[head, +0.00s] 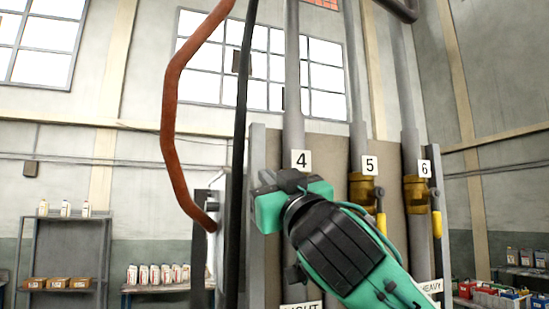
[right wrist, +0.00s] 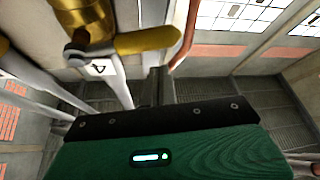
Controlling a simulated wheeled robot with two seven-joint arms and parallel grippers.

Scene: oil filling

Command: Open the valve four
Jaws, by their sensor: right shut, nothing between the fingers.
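Valve four carries the number plate 4 (head: 301,161) on its grey pipe; in the head view its body is hidden behind my right gripper (head: 268,180). In the right wrist view the brass body of valve four (right wrist: 85,20) shows at the top left, beside its plate 4 (right wrist: 98,68). Its yellow handle (right wrist: 148,40) points to the right and looks roughly crosswise to the pipe. My right gripper (right wrist: 160,85) is shut and empty, just below the handle in that view. Contact with the handle cannot be told. My left gripper is not in view.
Valve five (head: 365,188) and valve six (head: 416,192) stand to the right, their yellow handles hanging down. A red-brown pipe (head: 168,120) and a black hose (head: 238,130) run on the left. Shelves with bottles (head: 158,274) stand behind.

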